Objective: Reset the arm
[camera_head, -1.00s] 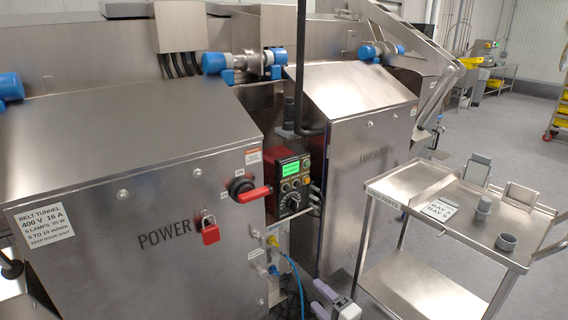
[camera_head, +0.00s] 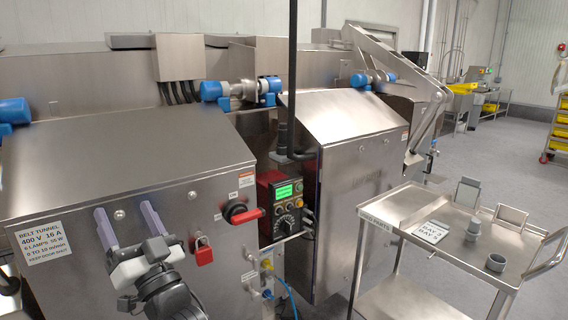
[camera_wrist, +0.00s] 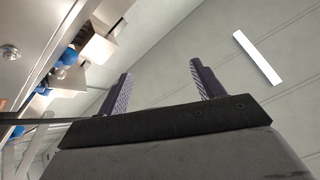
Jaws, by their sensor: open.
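My gripper (camera_head: 129,227) is at the lower left of the head view, in front of the left steel cabinet. Its two pale fingers point up and stand apart with nothing between them. In the wrist view my gripper (camera_wrist: 161,82) is also open and empty, with the ceiling behind its fingers.
The left cabinet (camera_head: 90,160) carries a red-handled switch (camera_head: 244,215) and a red padlock (camera_head: 203,251). A control box (camera_head: 286,205) sits between it and the right cabinet (camera_head: 350,200). A steel cart (camera_head: 392,208) with grey parts stands at right. Open floor (camera_head: 505,150) lies beyond.

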